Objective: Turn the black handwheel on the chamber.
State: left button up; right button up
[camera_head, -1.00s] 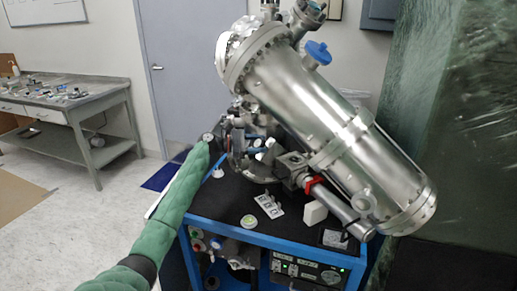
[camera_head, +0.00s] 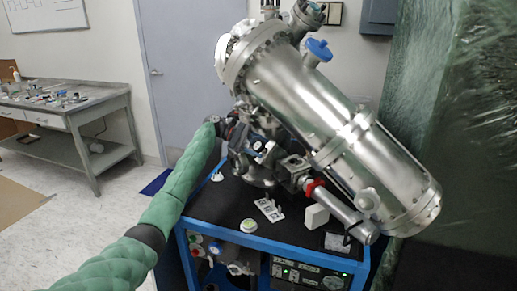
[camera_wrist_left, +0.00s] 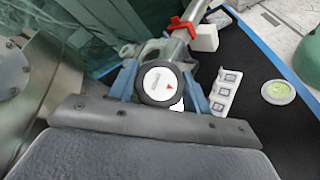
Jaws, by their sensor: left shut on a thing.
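The chamber (camera_head: 310,100) is a large tilted silver cylinder on a blue-framed cart in the head view. My right gripper is out of view.
The black cart top (camera_head: 285,229) holds a white block (camera_head: 316,216), a white switch plate (camera_head: 269,209) and a small round green-centred dish (camera_head: 249,225). A pipe with a red clamp (camera_head: 313,187) runs close by. Translucent green sheeting (camera_head: 450,120) hangs at right.

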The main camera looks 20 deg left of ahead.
pick_arm(q)
jog(key=m+g+y, duration=0.1)
jog(key=m, duration=0.1)
jog(key=shift+r+m+g, duration=0.1)
jog(key=shift+m+g, duration=0.2)
jog(key=shift+m+g+y+p, duration=0.3)
jog(key=shift+m+y, duration=0.5)
jog(key=shift+m, duration=0.1)
